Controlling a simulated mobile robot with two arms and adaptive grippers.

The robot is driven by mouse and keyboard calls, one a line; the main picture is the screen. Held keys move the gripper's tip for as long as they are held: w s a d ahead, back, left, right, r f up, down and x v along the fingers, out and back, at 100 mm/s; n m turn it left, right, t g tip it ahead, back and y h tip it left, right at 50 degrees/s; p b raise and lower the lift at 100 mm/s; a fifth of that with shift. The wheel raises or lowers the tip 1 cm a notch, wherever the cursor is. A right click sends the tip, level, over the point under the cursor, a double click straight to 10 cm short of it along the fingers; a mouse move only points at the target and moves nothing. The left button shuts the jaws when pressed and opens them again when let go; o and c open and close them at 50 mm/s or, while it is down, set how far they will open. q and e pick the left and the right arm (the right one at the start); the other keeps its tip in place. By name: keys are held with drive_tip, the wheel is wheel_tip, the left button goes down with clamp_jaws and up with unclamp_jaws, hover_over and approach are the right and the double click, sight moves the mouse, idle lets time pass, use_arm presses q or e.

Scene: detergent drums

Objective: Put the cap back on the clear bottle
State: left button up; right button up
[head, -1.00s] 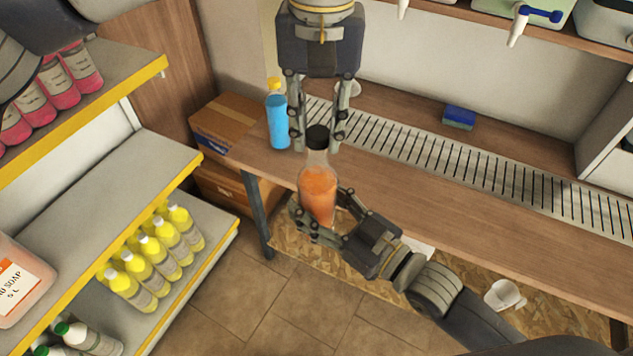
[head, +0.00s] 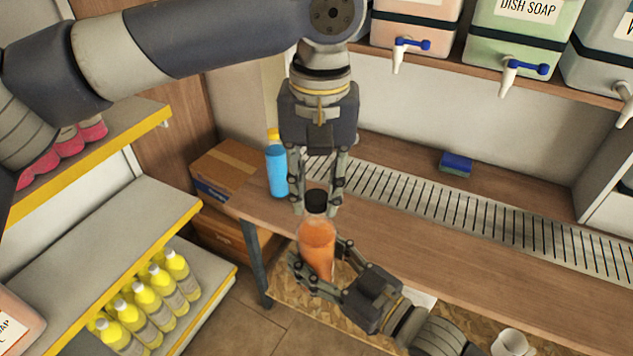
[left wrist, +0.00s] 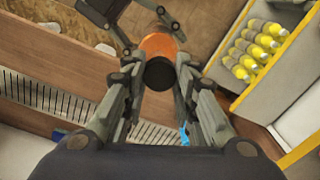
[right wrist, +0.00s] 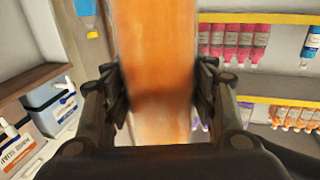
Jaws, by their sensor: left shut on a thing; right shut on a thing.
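The clear bottle (head: 317,245) holds orange liquid and stands upright in the air in front of the bench's front edge. My right gripper (head: 317,270) is shut around its body; the right wrist view shows the orange body (right wrist: 155,50) between the fingers. The black cap (head: 316,199) is at the top of the bottle, with my left gripper (head: 316,209) shut on it from above. No gap shows between cap and bottle in the head view. In the left wrist view the cap (left wrist: 159,74) lies between the fingertips, over the orange bottle; the threads are hidden.
A blue bottle with a yellow cap (head: 277,172) stands close on the left of my left gripper. The bench (head: 430,240) has a drain grate (head: 480,205) and a blue sponge (head: 456,163). Yellow bottles (head: 146,300) fill a shelf at left. A white cup (head: 510,343) is low right.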

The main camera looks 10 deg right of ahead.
use_arm(q)
drive_tip(key=shift+f, duration=0.5)
idle(0.5)
